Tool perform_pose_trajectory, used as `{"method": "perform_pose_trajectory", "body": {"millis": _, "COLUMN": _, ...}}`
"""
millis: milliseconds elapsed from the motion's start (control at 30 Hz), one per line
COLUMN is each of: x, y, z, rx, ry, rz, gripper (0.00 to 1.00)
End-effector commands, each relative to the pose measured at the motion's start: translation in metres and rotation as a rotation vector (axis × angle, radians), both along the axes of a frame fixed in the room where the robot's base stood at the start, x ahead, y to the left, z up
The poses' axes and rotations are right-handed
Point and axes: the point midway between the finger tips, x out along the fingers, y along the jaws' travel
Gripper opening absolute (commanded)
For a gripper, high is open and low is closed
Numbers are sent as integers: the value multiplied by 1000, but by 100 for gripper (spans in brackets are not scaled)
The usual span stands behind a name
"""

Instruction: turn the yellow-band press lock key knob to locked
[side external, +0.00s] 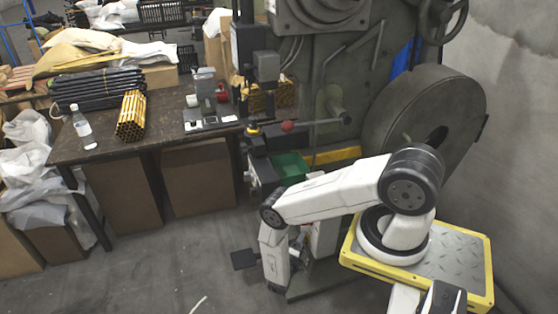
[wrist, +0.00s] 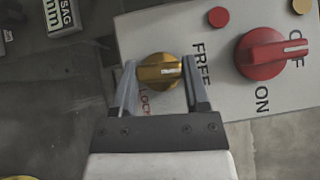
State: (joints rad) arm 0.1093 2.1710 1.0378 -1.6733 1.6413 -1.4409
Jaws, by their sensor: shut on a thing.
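In the wrist view, my gripper (wrist: 159,66) has one finger on each side of a gold-yellow knob (wrist: 158,76) and is shut on it. The knob sits on a light grey panel (wrist: 225,103). Its white mark is on the right side, towards the word FREE (wrist: 200,64). The word LOCKED (wrist: 146,103), partly hidden, lies below the knob by the left finger. In the side view, the dark press (side external: 340,90) bears a yellow band (side external: 347,156). There my wrist hangs low in front of the press, and the fingers and knob cannot be made out.
A large red knob (wrist: 268,54) between OFF and ON labels is close to the right of my gripper. A small red button (wrist: 218,17) and a small yellow one (wrist: 301,6) are above.

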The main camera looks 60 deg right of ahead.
Motion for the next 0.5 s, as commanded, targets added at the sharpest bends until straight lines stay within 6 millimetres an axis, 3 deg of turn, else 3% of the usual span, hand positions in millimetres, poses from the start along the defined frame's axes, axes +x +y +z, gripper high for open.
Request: {"method": "perform_pose_trajectory", "body": {"millis": 500, "x": 1, "y": 0, "z": -1, "rx": -122, "ry": -125, "rz": 1, "gripper": 0}}
